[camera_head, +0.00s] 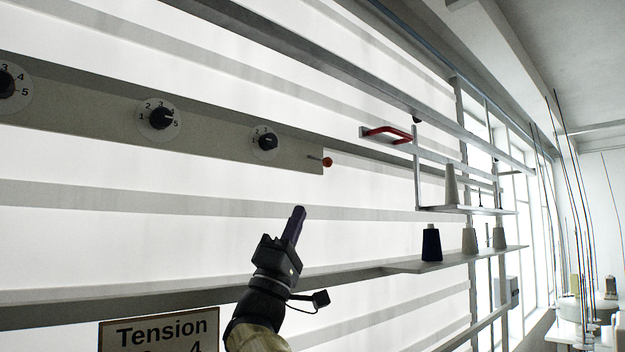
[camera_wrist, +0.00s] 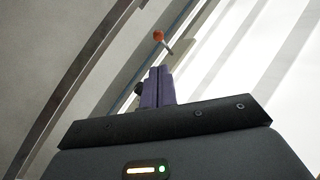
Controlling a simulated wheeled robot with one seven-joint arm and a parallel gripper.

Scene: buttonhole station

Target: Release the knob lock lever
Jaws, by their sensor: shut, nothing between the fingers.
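The lock lever (camera_head: 327,162) is a thin rod with a red ball tip at the right end of the grey dial panel (camera_head: 225,153). In the wrist view the lever's orange-red ball (camera_wrist: 158,36) shows just beyond my fingertips. A small dark knob (camera_head: 266,142) with numbers sits left of the lever on the panel. My gripper (camera_head: 299,212) is shut and empty, below and a little left of the lever, pointing up. Its purple fingers (camera_wrist: 158,85) lie together in the wrist view, with a visible gap to the lever.
Two more numbered knobs, a middle one (camera_head: 162,118) and a left one (camera_head: 8,82), sit along the panel. A red handle (camera_head: 388,133) is to the right. A shelf (camera_head: 404,267) holds thread cones, one dark blue (camera_head: 431,243). A Tension sign (camera_head: 160,330) is at lower left.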

